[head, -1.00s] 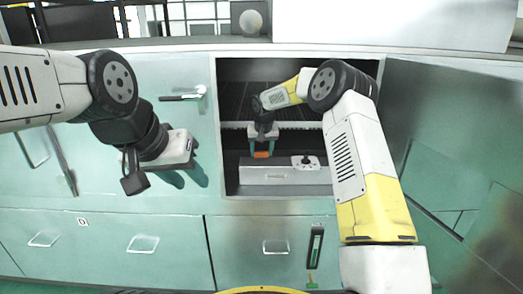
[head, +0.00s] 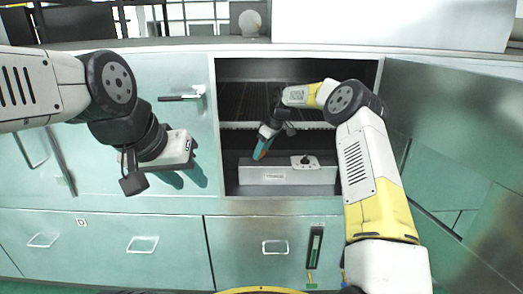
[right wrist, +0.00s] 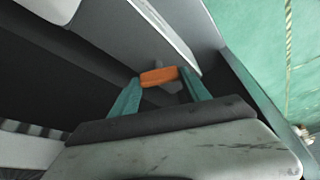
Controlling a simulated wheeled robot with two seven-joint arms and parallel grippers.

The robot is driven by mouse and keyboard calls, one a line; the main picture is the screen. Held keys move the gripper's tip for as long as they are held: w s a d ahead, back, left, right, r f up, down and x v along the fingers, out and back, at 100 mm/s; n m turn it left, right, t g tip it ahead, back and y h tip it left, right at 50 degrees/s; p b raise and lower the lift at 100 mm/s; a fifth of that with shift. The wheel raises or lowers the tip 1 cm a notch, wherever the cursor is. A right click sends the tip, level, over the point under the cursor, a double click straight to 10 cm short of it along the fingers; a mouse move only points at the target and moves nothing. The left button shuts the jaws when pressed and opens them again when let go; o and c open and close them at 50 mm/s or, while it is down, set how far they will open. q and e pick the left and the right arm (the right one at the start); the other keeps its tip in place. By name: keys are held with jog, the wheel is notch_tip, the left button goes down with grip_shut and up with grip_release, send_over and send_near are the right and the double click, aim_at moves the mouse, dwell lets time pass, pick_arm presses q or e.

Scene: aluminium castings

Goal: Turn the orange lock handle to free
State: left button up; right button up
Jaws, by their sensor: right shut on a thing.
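The orange lock handle (right wrist: 159,76) shows in the right wrist view between the two teal fingers of my right gripper (right wrist: 160,90). The fingers are shut on it, one at each end. In the head view my right gripper (head: 263,149) is inside the open cabinet, tilted, at the left end of a grey box (head: 290,177); only a little orange (head: 259,154) shows there. The left gripper (head: 185,178) hangs in front of the cabinet door at left, empty; its teal fingers look apart.
The open cabinet (head: 300,205) has a shelf edge (head: 245,125) above the box. A round white fitting with a dark knob (head: 305,160) sits on the box. The cabinet door (head: 450,110) stands open at right. Closed drawers (head: 140,244) run below.

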jog(key=n+g, duration=0.1)
jog(key=n, duration=0.2)
jog(key=n+g, duration=0.1)
jog(key=n, duration=0.2)
jog(key=shift+w+y, duration=0.15)
jog(key=shift+y, duration=0.15)
dwell(0.4)
jog(key=o, duration=1.4)
jog(key=shift+r, duration=0.1)
